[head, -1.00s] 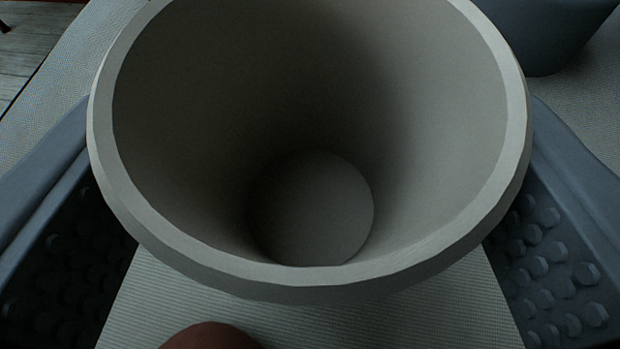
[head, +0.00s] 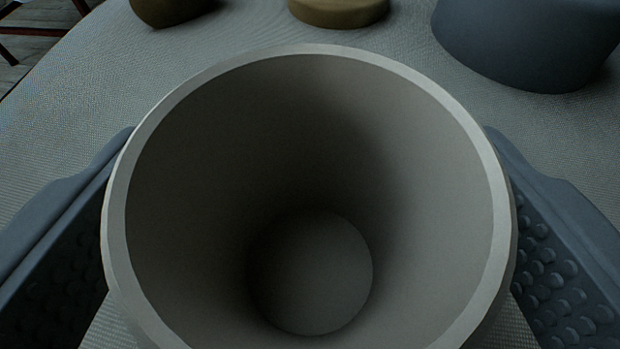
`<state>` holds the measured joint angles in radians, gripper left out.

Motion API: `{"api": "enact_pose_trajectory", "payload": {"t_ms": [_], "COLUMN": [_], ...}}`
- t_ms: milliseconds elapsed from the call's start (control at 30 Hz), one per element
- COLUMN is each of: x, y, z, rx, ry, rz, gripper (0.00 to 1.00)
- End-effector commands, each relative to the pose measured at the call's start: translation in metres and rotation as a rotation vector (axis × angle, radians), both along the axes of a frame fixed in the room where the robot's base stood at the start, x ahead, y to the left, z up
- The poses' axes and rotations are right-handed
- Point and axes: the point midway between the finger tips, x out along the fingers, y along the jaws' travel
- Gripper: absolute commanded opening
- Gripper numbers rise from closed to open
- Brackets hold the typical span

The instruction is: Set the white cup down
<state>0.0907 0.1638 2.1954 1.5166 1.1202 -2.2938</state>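The white cup (head: 430,170) fills the middle of the head view. I look down into it, past its wide pale rim to a round floor inside. Its underside is hidden, so its contact with the cloth-covered table (head: 300,38) does not show directly. My gripper (head: 310,140) has one grey finger on each side of the cup, with the studded inner pads partly visible. The fingers are spread wide and look open around the cup. The lower parts of the pads run out of the picture.
A blue-grey vessel (head: 525,40) stands at the back right. A low tan round piece (head: 338,11) and a brown rounded piece (head: 165,9) stand along the back. Bare cloth lies between them and the cup. The table's curved edge shows at the upper left.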

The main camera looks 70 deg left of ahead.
Motion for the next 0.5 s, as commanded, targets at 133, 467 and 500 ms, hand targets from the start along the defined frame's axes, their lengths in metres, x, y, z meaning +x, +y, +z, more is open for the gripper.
{"api": "enact_pose_trajectory", "payload": {"t_ms": [133, 467, 500], "x": [-0.001, -0.017, -0.02], "y": [-0.002, -0.046, -0.052], "z": [0.004, 0.021, 0.023], "rx": [0.0, 0.0, -0.001], "ry": [0.0, -0.002, -0.001], "rz": [-0.001, -0.004, -0.004], "gripper": [0.82, 0.82, 0.82]}}
